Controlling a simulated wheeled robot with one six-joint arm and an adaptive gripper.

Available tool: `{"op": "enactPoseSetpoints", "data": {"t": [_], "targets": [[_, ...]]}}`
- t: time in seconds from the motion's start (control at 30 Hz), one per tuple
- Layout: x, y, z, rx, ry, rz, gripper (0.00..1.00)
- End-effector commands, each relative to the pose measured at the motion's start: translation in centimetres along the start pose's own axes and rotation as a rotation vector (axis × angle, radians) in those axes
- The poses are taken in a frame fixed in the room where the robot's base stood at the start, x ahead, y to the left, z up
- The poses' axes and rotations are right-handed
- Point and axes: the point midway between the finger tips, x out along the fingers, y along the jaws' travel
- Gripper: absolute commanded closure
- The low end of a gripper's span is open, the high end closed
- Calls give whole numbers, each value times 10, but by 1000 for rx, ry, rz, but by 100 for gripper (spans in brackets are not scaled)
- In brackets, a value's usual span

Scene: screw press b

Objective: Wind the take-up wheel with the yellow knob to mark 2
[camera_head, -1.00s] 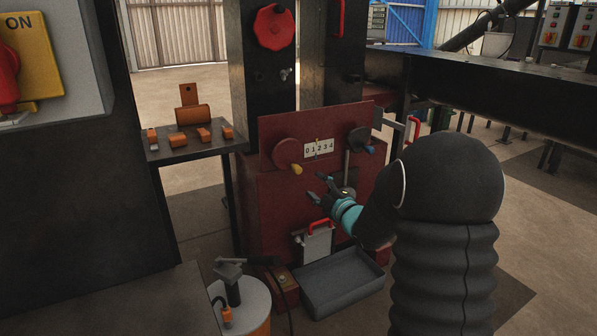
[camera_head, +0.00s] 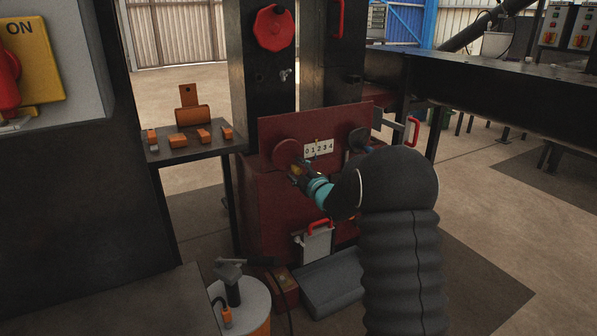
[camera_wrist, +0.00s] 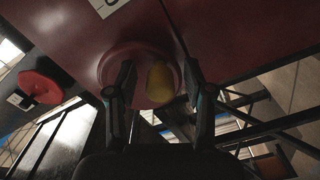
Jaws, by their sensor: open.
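The take-up wheel (camera_head: 286,153) is a dark red disc on the red front panel of the press, left of the number scale (camera_head: 318,149) marked 0 to 4. It also shows in the wrist view (camera_wrist: 112,70). Its yellow knob (camera_wrist: 160,82) stands between the open fingers of my gripper (camera_wrist: 158,85), nearer the middle than either finger. In the head view my gripper (camera_head: 300,174) is at the wheel's lower right and mostly hides the knob. A small pointer stands above the scale near its left part; its exact mark is too small to tell.
A dark wheel with a blue knob (camera_head: 360,140) is right of the scale, partly behind my arm. A red-handled box (camera_head: 316,240) and a grey tray (camera_head: 328,285) sit below. A side shelf (camera_head: 200,148) with orange parts stands to the left.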

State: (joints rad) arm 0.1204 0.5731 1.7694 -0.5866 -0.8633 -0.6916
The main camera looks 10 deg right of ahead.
Motion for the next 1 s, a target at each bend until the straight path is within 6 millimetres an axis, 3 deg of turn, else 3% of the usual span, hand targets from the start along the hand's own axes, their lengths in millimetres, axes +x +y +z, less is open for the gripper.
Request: {"op": "enactPoseSetpoints", "data": {"t": [0.1, 0.3, 0.33, 0.67, 1.0], "targets": [[0, 0, 0, 0, 0, 0, 48], [0, 0, 0, 0, 0, 0, 98], [0, 0, 0, 0, 0, 0, 100], [0, -2, 0, 29, 0, 0, 100], [0, -8, -6, 234, 1, 0, 100]]}}
